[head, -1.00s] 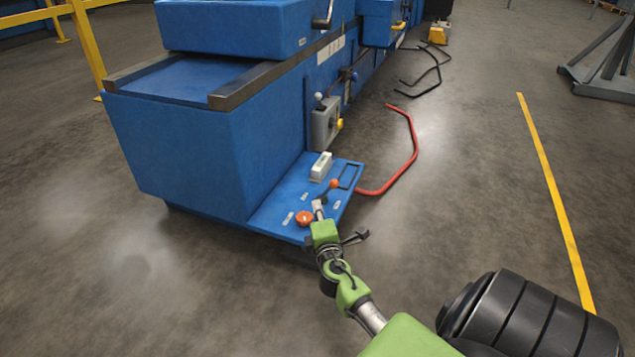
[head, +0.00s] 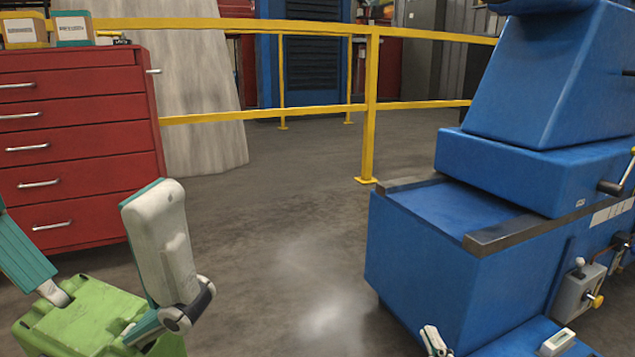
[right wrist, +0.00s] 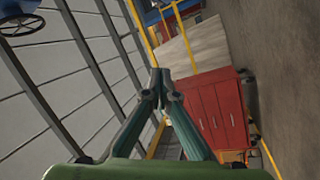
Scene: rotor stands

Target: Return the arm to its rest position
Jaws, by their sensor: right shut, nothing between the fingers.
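My right gripper (head: 434,338) shows in the head view only as a small pale tip at the bottom edge, in front of the blue machine's side; its arm is cut off by the frame. In the right wrist view its teal fingers (right wrist: 160,82) meet at the tips, with nothing between them. My left gripper (head: 88,240), large at the lower left of the head view, has a green body and teal-and-white fingers spread wide. One of those fingers runs out of the frame.
A blue machine (head: 450,270) stands at the right, with a grey control box (head: 577,292). A red drawer cabinet (head: 75,150) is at the left, beside a pale leaning board (head: 198,95). A yellow railing (head: 371,110) crosses behind. The floor between cabinet and machine is clear.

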